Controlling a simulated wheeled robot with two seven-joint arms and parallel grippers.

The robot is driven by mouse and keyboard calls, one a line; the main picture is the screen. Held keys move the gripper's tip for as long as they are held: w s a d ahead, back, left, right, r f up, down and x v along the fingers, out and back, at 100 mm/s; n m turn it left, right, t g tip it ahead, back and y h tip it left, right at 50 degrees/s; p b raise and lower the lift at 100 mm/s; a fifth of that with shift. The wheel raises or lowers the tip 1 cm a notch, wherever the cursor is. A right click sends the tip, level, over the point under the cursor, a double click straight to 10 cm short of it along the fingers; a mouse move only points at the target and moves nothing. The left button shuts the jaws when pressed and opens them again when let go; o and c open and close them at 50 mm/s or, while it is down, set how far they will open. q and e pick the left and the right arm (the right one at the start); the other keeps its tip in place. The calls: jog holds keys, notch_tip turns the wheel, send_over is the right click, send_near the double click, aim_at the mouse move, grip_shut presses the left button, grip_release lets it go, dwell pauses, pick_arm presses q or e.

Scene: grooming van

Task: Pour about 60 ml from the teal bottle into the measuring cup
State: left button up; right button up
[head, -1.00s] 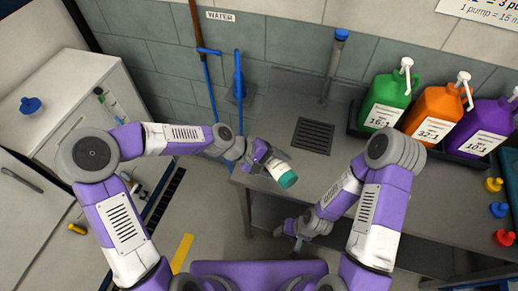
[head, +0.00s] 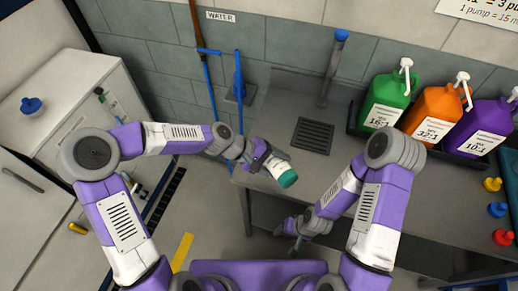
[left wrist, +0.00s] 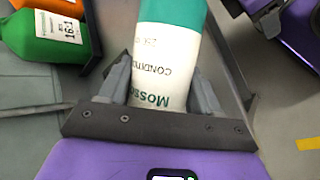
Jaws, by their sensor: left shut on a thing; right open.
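The white bottle with a teal end (head: 287,179) is in my left gripper (head: 268,162), off the near left edge of the grey counter in the head view. It lies tilted, teal end toward the lower right. In the left wrist view the two fingers of my left gripper (left wrist: 160,85) are shut on both sides of its white, labelled part (left wrist: 162,60); the teal part (left wrist: 172,12) points away from the gripper. My right gripper (head: 292,236) is open and low, by the counter's front edge. I cannot make out the measuring cup in any view.
The grey counter (head: 262,120) has a dark drain grate (head: 312,136) and a tap post (head: 334,70). Green (head: 387,98), orange (head: 434,110) and purple (head: 484,125) pump jugs stand in a dark tray. Small yellow, blue and red items sit at the right. A white cabinet (head: 70,80) stands left.

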pick_arm(q)
jog(key=shift+r, duration=0.25)
dwell(0.9)
jog(key=f+b, duration=0.2)
jog(key=f+m+t+y+b, duration=0.1)
jog(key=shift+s+d, duration=0.1)
jog(key=shift+s, duration=0.15)
jog(key=shift+m+t+y+b, duration=0.3)
jog(key=shift+t+y+b, duration=0.1)
jog(key=shift+t, duration=0.2)
jog(key=shift+d+r, duration=0.1)
jog(key=shift+r, duration=0.05)
jog(key=shift+w, duration=0.1)
jog(key=shift+t, duration=0.3)
jog(key=shift+y, duration=0.3)
